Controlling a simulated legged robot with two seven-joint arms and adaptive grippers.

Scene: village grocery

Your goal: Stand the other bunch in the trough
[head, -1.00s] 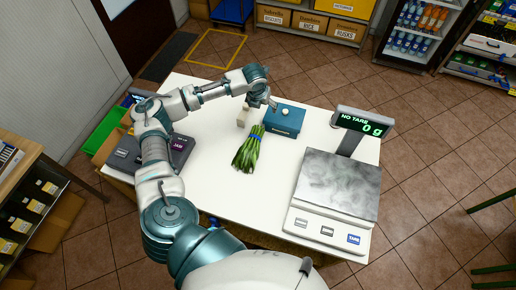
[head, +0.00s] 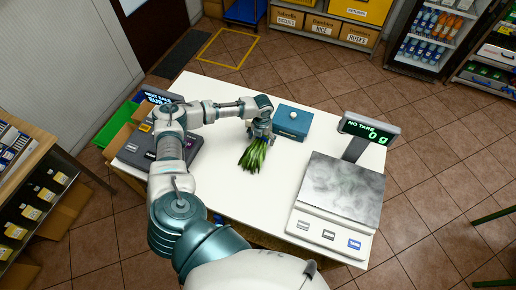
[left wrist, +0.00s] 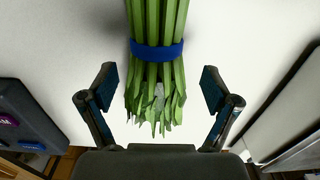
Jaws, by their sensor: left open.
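A green leafy bunch (head: 252,157) lies on the white table, its loose end toward me. In the left wrist view the bunch (left wrist: 158,20) has a blue band (left wrist: 157,50) around its stalks, with trimmed ends below. My left gripper (head: 262,133) is over the banded end, which it partly hides in the head view. In the left wrist view its two fingers (left wrist: 159,85) are spread on either side of the stalk ends, apart from them. My right gripper is not in view. I cannot identify a trough in these frames.
A blue box (head: 291,122) with a white knob stands just right of my left gripper. A scale (head: 338,190) with a raised display (head: 368,132) fills the table's right side. A dark till-like device (head: 185,150) stands at left. The table between bunch and scale is clear.

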